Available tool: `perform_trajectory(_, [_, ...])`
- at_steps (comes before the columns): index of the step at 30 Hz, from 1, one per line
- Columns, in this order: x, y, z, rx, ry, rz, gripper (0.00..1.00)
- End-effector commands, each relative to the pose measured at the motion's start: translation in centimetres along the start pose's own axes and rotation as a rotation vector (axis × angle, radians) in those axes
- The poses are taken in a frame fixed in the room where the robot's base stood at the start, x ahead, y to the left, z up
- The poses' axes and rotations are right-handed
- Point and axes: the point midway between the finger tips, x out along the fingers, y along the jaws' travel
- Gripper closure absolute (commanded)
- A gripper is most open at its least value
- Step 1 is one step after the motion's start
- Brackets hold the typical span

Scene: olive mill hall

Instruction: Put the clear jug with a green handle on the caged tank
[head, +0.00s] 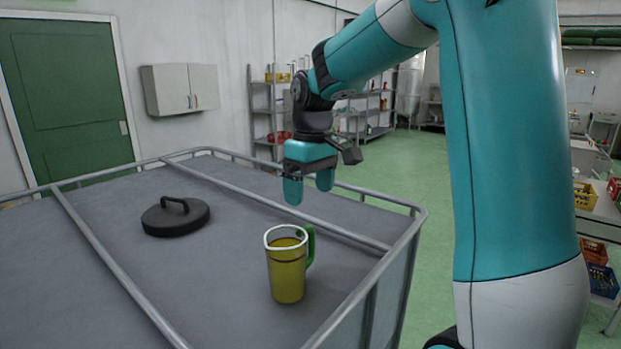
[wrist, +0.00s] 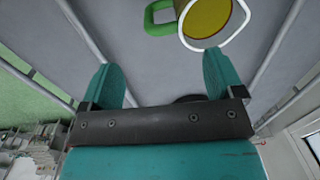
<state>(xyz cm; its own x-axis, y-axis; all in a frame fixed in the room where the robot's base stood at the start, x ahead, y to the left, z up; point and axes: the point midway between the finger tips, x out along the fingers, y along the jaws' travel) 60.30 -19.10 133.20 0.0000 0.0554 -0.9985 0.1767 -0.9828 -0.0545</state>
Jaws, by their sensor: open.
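The clear jug with a green handle (head: 287,272) stands upright on the grey top of the caged tank (head: 232,285), near its right edge. It holds yellow-green liquid, and its handle points right in the head view. In the wrist view the jug (wrist: 208,18) shows at the top edge, partly cut off, with its handle to the left. My gripper (head: 309,190) is open and empty, above the tank top and behind the jug, apart from it. In the wrist view the fingers of my gripper (wrist: 162,78) are spread, with nothing between them.
A dark round lid with a handle (head: 175,217) lies on the tank top to the left. Metal rails (head: 97,243) cross and edge the top. Shelves (head: 270,110) stand behind. Crates (head: 585,196) sit on a bench at right. Green floor is clear beyond the tank.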

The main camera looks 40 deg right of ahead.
Motion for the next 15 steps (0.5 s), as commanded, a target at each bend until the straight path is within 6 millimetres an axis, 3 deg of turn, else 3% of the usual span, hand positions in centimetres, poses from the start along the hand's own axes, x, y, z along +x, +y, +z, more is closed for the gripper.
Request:
perform_trajectory(6, [-2.9,0.0,0.0,0.0,0.001,0.0,0.13])
perform_trajectory(11, [-3.5,0.0,0.0,-0.001,0.0,0.0,0.13])
perform_trajectory(13, [-3.5,-0.6,0.1,-0.012,0.002,-0.002,0.13])
perform_trajectory(15, [-3.0,-2.9,0.4,-0.049,0.013,-0.01,0.13])
